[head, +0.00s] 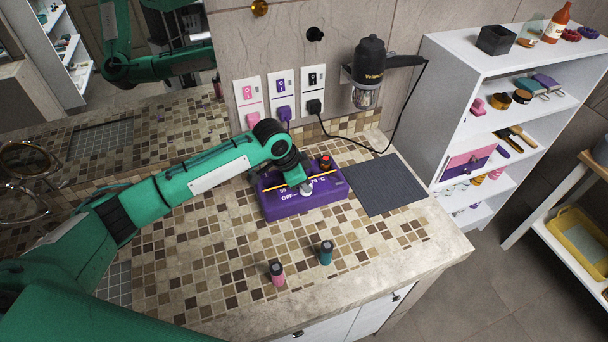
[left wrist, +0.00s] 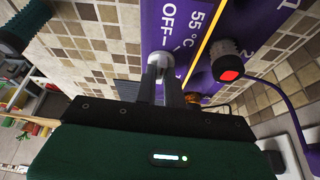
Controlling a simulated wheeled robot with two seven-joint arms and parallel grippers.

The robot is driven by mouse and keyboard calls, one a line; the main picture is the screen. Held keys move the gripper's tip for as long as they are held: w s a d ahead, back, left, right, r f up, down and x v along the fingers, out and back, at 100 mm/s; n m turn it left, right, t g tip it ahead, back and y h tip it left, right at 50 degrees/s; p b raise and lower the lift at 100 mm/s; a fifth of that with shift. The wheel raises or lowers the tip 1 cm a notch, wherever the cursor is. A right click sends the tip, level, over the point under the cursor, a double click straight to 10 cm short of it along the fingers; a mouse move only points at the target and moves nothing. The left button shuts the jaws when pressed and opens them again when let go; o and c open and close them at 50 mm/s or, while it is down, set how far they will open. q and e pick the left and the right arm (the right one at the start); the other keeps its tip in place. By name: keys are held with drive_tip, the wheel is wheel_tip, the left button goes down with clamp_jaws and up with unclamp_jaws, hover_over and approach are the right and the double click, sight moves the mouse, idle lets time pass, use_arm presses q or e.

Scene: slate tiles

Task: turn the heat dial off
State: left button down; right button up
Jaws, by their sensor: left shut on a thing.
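The purple heater box (head: 290,206) stands on the tiled counter with a yellow line and white lettering on its top. In the left wrist view the box (left wrist: 202,12) shows "OFF" and "55 °C" beside its pale grey heat dial (left wrist: 159,61). My left gripper (head: 304,184) reaches down over the box. In the left wrist view its fingers (left wrist: 168,80) are shut on the dial. The fingers partly hide the dial, and I cannot tell where it points. My right gripper is not in view.
A red-topped black knob (head: 325,162) is on the same box. A dark mat (head: 385,186) lies to its right. Pink (head: 277,273) and teal (head: 326,252) bottles stand near the front edge. A hair dryer (head: 368,72) hangs behind, its cord running to a socket.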

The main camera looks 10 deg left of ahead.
use_arm(q)
drive_tip(key=shift+n+p, duration=0.35)
drive_tip(key=shift+n, duration=0.05)
drive_tip(key=c, duration=1.5)
unclamp_jaws()
drive_tip(key=shift+r, duration=0.1)
drive_tip(key=shift+a+r, duration=0.2)
drive_tip(key=shift+r, duration=0.1)
drive_tip(key=b+v, duration=0.3)
drive_tip(key=v, duration=1)
drive_tip(key=shift+s, duration=0.3)
drive_tip(key=shift+d+f, duration=0.1)
